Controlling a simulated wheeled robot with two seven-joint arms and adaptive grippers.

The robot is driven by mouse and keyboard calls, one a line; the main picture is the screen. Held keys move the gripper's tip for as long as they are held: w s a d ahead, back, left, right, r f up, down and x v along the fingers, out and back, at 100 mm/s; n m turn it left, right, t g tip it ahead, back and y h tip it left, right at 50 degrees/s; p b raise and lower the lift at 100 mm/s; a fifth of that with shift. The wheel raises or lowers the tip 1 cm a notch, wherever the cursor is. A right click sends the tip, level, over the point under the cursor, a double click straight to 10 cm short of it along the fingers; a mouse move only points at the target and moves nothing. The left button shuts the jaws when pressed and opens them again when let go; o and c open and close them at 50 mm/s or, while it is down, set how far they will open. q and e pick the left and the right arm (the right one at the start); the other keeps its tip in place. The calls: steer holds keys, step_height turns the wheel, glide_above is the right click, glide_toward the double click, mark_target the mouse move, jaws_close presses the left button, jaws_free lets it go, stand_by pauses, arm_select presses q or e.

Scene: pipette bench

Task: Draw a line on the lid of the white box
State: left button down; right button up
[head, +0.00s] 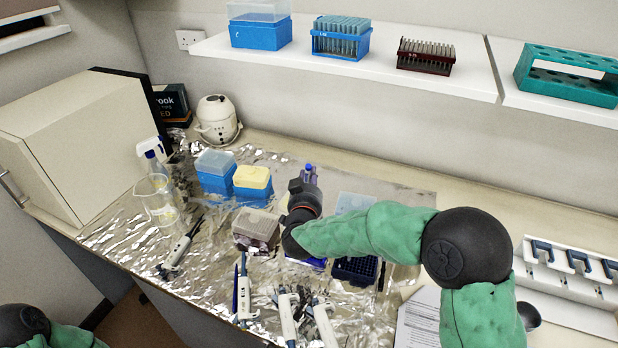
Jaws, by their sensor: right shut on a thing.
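My right gripper (308,178) is over the middle of the foil-covered bench, seen mostly from behind its wrist. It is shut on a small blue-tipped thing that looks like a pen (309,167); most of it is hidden. I cannot tell for sure which box is the white one. A pale box with a clear-looking lid (257,226) stands just left of my right wrist. A pale translucent lid or box (355,202) shows behind my right forearm, partly hidden. Of my left arm only a part shows at the bottom left corner; its gripper is out of view.
Blue tip boxes (214,180) and a yellow-topped one (252,180) stand behind left. Several pipettes (288,318) lie in front; another (182,250) lies left. A dark blue rack (355,270) is under my right forearm. A beaker (158,200) and spray bottle (152,152) stand left.

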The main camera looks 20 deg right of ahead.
step_height(320, 180, down, 5)
steer(key=b, duration=0.4)
steer(key=shift+s+a+r, duration=0.1)
steer(key=shift+s, duration=0.05)
steer(key=shift+f+b, duration=0.6)
steer(key=shift+f, duration=0.35)
stand_by(1.8)
steer(key=shift+s+d, duration=0.5)
steer(key=shift+s, duration=0.2)
stand_by(2.0)
steer(key=shift+s+a, duration=0.1)
steer(key=shift+a, duration=0.05)
stand_by(0.6)
steer(key=shift+w+a+p, duration=0.15)
steer(key=shift+w+p, duration=0.05)
steer(key=shift+p, duration=0.1)
stand_by(0.7)
